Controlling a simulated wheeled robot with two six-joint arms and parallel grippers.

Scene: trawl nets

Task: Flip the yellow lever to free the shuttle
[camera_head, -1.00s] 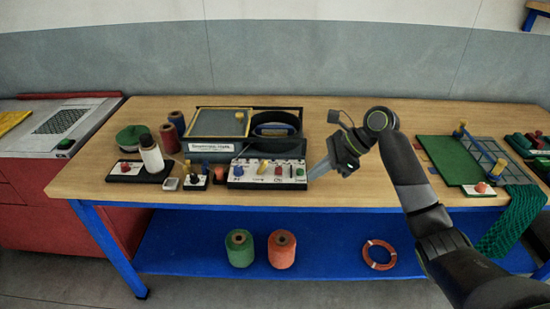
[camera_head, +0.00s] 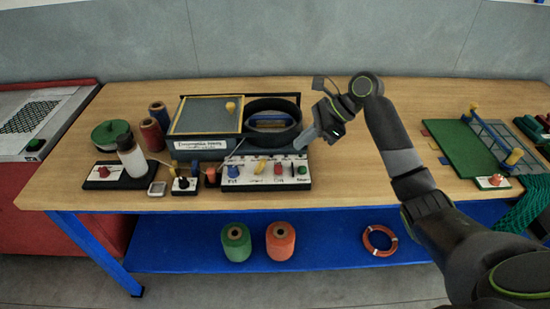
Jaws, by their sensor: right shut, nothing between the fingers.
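A yellow lever (camera_head: 261,166) stands on a white control panel (camera_head: 244,180) at the front of a machine, between a blue control (camera_head: 234,172) and a red one (camera_head: 279,168). A blue shuttle-like piece (camera_head: 268,122) lies inside a black round ring (camera_head: 292,130) behind the panel. My right gripper (camera_head: 302,143) is shut and empty, with its tip at the ring's right front edge, above and right of the yellow lever. I cannot tell whether it touches the ring. My left gripper is not in view.
A yellow-framed plate with a yellow knob (camera_head: 230,106) is left of the ring. A green board (camera_head: 460,147) lies right.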

